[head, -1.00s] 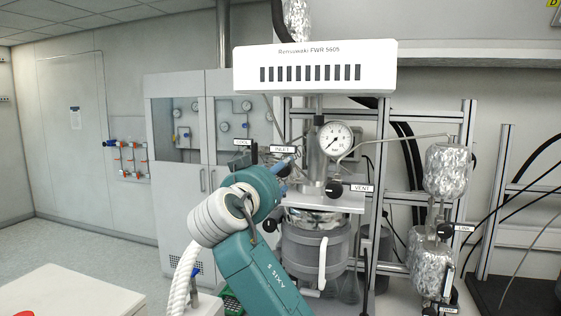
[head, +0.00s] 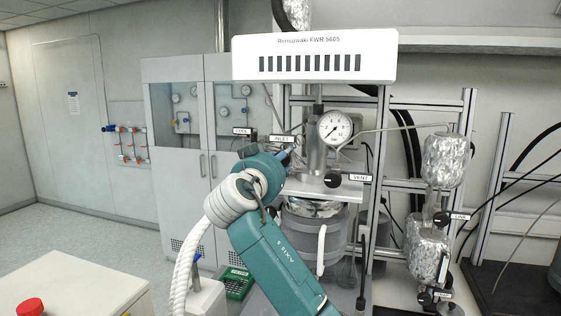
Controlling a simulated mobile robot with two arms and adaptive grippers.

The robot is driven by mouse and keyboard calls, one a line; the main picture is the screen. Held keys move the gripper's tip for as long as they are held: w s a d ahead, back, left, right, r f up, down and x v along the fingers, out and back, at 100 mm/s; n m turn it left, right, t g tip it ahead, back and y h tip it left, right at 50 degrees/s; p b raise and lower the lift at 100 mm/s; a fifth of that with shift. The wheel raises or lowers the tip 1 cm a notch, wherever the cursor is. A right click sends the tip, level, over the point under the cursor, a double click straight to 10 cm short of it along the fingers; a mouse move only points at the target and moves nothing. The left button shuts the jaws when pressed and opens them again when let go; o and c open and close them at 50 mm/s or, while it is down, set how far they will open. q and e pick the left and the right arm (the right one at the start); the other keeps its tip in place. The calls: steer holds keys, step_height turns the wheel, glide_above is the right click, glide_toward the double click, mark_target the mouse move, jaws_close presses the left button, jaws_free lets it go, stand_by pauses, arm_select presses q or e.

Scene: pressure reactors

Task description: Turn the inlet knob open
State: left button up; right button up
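The INLET label (head: 283,138) shows on the reactor, left of the round pressure gauge (head: 335,127). The inlet knob itself is hidden behind my wrist and gripper. My teal arm comes in from the bottom, slightly right of centre, so I take it as the right one. Its gripper (head: 286,157) is just below the INLET label; only a small dark blue part shows past the wrist. I cannot see the fingertips, or whether they touch the knob. No second gripper is in view.
The black VENT knob (head: 332,180) is right of the gripper. The COOL label (head: 242,131) is to its left. The reactor's white hood (head: 315,58) hangs above. Foil-wrapped vessels (head: 445,160) stand right. A white surface (head: 70,285) with a red button (head: 30,306) is lower left.

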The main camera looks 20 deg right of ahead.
steer(key=shift+f, duration=0.15)
steer(key=n, duration=1.8)
steer(key=shift+f, duration=0.15)
stand_by(0.6)
steer(key=o, duration=0.9)
steer(key=shift+o, duration=1.3)
steer(key=shift+r, duration=0.2)
